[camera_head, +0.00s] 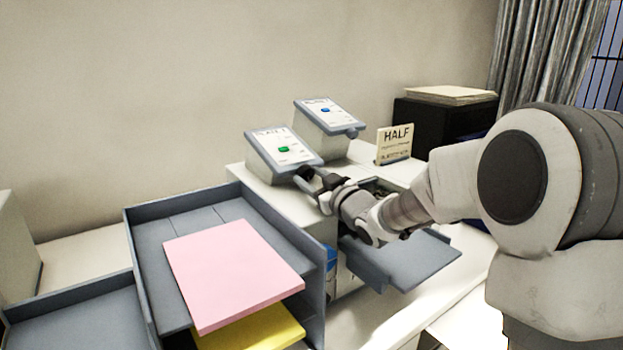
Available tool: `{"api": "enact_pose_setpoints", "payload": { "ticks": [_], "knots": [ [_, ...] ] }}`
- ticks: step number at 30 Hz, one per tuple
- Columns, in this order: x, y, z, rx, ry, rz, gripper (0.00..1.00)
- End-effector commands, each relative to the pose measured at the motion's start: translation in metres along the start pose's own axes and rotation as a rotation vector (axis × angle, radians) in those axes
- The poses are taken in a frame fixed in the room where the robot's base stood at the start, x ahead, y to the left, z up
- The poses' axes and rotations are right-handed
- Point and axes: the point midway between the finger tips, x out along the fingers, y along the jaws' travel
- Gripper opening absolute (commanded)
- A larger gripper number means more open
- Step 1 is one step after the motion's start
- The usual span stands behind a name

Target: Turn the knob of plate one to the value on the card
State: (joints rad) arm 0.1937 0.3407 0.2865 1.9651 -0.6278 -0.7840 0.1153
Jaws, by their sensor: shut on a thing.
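The nearer control box (283,149) has a sloped white face with a green mark, and its blurred label seems to read plate one. My gripper (305,178) is at this box's lower right front edge, shut on what appears to be its knob. The fingers hide most of the knob, and its setting cannot be read. The card (395,145) stands upright to the right and reads HALF in large letters; its smaller lines are too blurred to read.
Grey trays (180,222) with a pink pad (235,270) and a yellow pad (255,332) are at front left. A black box (440,118) is at back right.

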Motion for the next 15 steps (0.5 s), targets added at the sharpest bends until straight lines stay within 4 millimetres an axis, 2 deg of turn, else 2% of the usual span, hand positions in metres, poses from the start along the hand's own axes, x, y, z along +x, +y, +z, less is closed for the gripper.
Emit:
{"api": "enact_pose_setpoints", "payload": {
  "ticks": [8,15],
  "knots": [
    [-0.0001,0.0008,-0.001,0.021,0.0,-0.006,0.0],
    [0.0002,0.0028,-0.0029,0.127,-0.002,-0.043,0.0]
  ]
}}
